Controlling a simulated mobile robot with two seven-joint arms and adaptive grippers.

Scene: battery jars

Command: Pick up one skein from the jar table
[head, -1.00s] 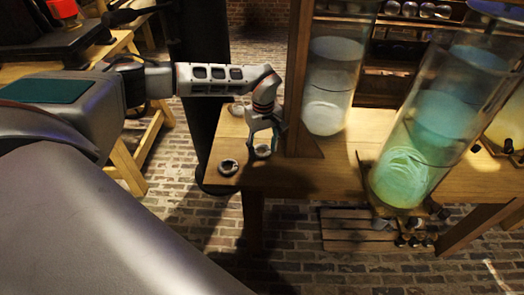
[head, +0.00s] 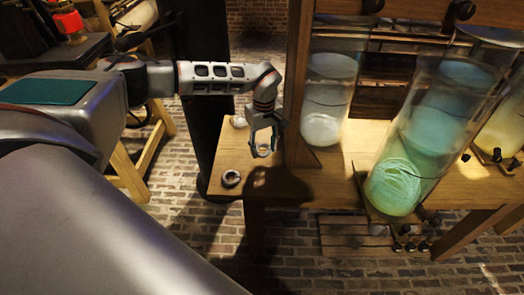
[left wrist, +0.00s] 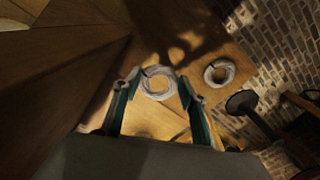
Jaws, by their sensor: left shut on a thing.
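My left gripper (head: 264,140) is shut on a pale grey ring-shaped skein (head: 264,152) and holds it above the left end of the wooden jar table (head: 340,185). In the left wrist view the held skein (left wrist: 158,95) sits between the fingertips of the left gripper (left wrist: 156,84). A second skein (head: 231,183) lies on the table near its front left corner, and it also shows in the left wrist view (left wrist: 219,82). A third pale skein (head: 238,122) lies farther back, partly beside the gripper. My right gripper is not in view.
A wooden post (head: 299,90) rises close to the right of my left gripper. The brick floor (head: 185,225) is open at the left.

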